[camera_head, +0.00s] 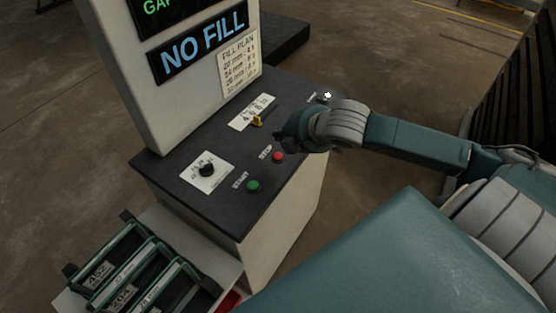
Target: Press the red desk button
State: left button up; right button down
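The red button (278,156) is a small round cap on the dark top of the control desk (225,213), beside a "STOP" label. My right gripper (287,138) is dark and comes in from the right, over the desk just above and behind the red button in the picture. A small gap shows between them in the picture, but I cannot tell its height over the desk. Its fingers blend into the dark desk, so their opening is unclear. My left gripper is out of view.
A green button (253,186) with a "START" label, a black knob (207,170) and a yellow lever (257,121) are also on the desk. A display panel reading "NO FILL" (204,45) stands at the back. Labelled racks (125,270) sit at bottom left.

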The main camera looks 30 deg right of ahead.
aim_at(281, 156)
notch_tip(281, 156, down, 3)
jog(key=shift+b, duration=1)
jog(key=shift+f, duration=0.85)
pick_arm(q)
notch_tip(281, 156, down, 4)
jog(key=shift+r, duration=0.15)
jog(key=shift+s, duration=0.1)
pick_arm(e)
jog(key=shift+f, duration=0.15)
jog(key=shift+f, duration=0.25)
pick_arm(q)
jog(key=shift+b, duration=0.3)
pick_arm(e)
jog(key=shift+f, duration=0.55)
pick_arm(q)
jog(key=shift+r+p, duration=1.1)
jog(key=shift+p, duration=0.1)
pick_arm(e)
jog(key=shift+r, duration=0.95)
